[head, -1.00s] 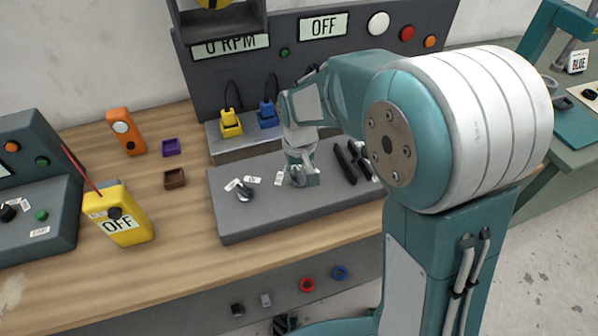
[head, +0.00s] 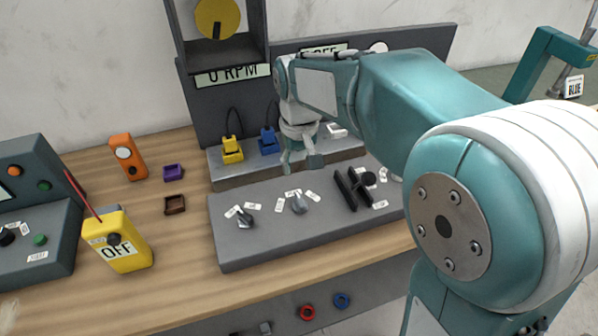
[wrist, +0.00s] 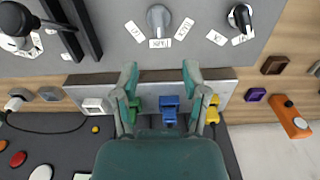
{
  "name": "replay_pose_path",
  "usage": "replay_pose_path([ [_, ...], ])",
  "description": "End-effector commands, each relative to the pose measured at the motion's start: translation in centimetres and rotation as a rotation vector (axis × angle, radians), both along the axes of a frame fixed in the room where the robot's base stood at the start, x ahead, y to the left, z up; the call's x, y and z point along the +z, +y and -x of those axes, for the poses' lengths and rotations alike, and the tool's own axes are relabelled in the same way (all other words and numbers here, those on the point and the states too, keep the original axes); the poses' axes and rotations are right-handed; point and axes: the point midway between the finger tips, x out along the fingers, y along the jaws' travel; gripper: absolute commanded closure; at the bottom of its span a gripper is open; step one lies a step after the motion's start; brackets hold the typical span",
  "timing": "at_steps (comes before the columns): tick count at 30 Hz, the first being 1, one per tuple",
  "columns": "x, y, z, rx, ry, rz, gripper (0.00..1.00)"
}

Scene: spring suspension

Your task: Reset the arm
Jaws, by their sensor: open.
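My gripper (head: 302,163) is open and empty in the head view. It hangs above the grey control panel (head: 245,258), between the knobs and the row of coloured plugs. In the wrist view my gripper (wrist: 158,70) has its two fingers spread, with nothing between the tips. The middle knob (head: 299,204) stands on the panel apart from the fingers, and it also shows in the wrist view (wrist: 158,18). The left knob (head: 245,219) is beside it. My arm covers part of the upright board behind.
A yellow plug (head: 232,150) and a blue plug (head: 269,141) sit on the metal ledge. Two black bars (head: 352,188) rise from the panel. A yellow meter (head: 120,245) reading OFF and an orange device (head: 127,156) stand left on the wooden table. A gauge reads 0 RPM (head: 232,74).

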Motion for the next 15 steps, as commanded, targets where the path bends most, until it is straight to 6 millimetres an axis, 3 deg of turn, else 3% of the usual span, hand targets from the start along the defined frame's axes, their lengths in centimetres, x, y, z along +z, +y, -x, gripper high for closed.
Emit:
replay_pose_path([
  [15,0.50,-0.52,0.44,-0.008,-0.014,-0.004,0.43],
])
